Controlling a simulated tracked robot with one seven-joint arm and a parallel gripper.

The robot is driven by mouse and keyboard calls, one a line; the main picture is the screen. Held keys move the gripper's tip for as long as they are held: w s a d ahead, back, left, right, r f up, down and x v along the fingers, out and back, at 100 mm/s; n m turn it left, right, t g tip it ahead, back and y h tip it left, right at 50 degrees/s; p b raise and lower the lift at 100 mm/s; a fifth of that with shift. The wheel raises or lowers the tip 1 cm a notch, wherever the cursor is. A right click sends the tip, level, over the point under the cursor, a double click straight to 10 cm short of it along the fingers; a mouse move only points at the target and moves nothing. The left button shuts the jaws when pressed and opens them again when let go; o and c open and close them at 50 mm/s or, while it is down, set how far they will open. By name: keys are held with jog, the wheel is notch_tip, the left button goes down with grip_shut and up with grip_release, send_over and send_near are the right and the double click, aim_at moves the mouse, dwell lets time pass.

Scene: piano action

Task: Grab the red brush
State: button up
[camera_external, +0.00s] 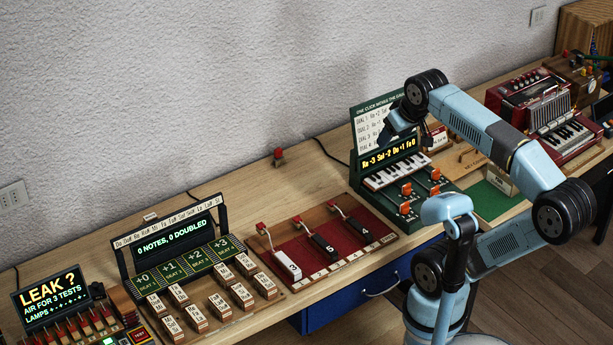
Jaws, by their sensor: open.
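I cannot make out a red brush for certain. A small red piece with a dark base (278,157) stands alone on the table near the wall, but it is too small to identify. My gripper (384,138) is pale blue and hangs from the bent wrist, in front of the white sheet on the green upright panel. It is open, with nothing visible in it. It is to the right of the small red piece and well apart from it. The wrist and arm hide part of the table behind them.
A green keyboard unit (400,178) with orange knobs stands below my gripper. A red-felt board (345,243) with three key levers and a note-block station (190,270) are to its left. A red accordion (535,100) is at right. Bare wood lies along the wall.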

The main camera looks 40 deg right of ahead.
jog(key=w+d+f+n+t+h, duration=0.15)
jog(key=w+d+n, duration=0.4)
jog(key=w, duration=0.75)
jog(key=w+d+f+n+t+h, duration=0.15)
jog(key=w+d+n+t, duration=0.35)
jog(key=w, duration=0.9)
jog(key=w+d+f+n+h, duration=0.15)
jog(key=w+d+n, duration=0.35)
jog(key=w, duration=0.8)
notch_tip(320, 180, up, 5)
jog(key=n+t+y, duration=0.6)
jog(key=n+y, duration=0.1)
jog(key=n, duration=1.5)
send_over(280, 155)
notch_tip(280, 155, down, 36)
jog(key=shift+d+r, duration=0.1)
notch_tip(280, 155, down, 4)
jog(key=shift+r, duration=0.1)
jog(key=shift+w+a+r, duration=0.1)
jog(key=shift+w, duration=0.65)
jog(key=shift+w+a+r, duration=0.1)
jog(key=shift+w, duration=0.6)
